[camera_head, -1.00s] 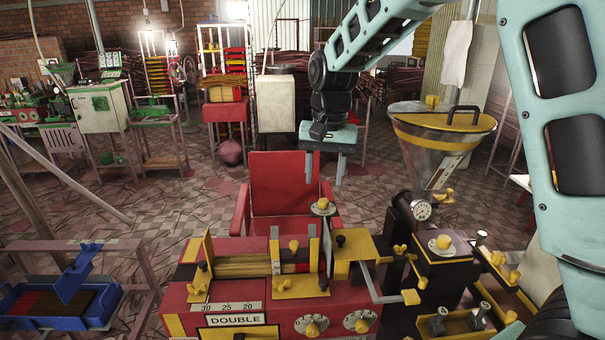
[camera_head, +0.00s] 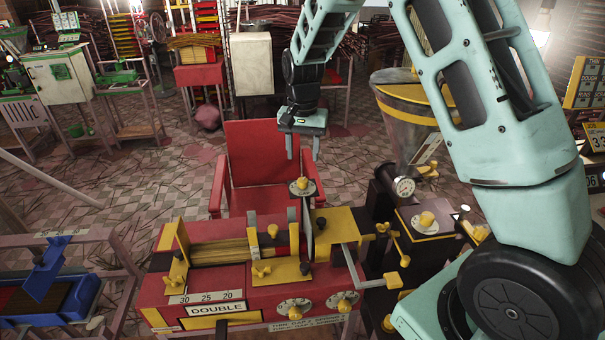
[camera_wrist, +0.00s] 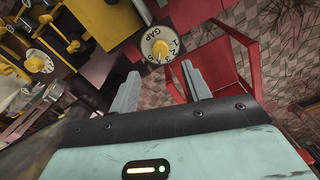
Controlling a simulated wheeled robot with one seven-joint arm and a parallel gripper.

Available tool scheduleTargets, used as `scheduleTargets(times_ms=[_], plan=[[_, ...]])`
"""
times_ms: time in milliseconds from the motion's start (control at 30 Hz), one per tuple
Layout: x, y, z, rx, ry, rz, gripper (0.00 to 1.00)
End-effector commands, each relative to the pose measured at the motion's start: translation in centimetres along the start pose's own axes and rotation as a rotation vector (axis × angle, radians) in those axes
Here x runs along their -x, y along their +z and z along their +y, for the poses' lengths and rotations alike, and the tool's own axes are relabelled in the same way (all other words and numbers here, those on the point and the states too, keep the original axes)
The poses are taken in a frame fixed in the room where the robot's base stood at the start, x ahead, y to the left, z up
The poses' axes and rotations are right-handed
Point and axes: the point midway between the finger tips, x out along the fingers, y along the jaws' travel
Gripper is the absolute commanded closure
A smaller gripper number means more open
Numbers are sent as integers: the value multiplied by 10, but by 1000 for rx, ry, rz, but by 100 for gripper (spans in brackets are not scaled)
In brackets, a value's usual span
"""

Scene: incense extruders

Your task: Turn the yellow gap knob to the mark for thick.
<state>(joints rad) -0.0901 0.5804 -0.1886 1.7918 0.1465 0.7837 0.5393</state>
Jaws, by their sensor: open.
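The yellow gap knob (camera_head: 302,182) sits on a round pale dial on the red machine (camera_head: 205,275). In the wrist view the knob (camera_wrist: 159,47) is at the centre of a dial marked GAP with several numbers; no word for thick is readable on it. My gripper (camera_head: 303,156) is above the dial in the head view, fingers pointing down, apart from it. In the wrist view the open, empty fingers (camera_wrist: 160,72) stand to either side, with the dial beyond and between their tips. Nothing is held.
The red chair (camera_head: 262,165) stands behind the machine. A metal hopper (camera_head: 405,125) and a second yellow knob (camera_head: 427,218) are to the right. A yellow crank handle (camera_head: 392,281) sticks out at the machine's right side. A blue tray (camera_head: 90,292) lies at the left.

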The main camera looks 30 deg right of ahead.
Motion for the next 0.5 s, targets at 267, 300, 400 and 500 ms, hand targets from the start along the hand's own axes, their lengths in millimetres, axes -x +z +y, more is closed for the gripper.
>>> scheduleTargets(times_ms=[267, 300, 400, 500], plan=[[-54, 1, 0, 1, 2, -4, 52], [-60, 1, 0, 0, 2, -3, 52], [-72, 0, 0, 0, 1, -1, 52], [-80, 0, 0, 1, 1, -1, 52]])
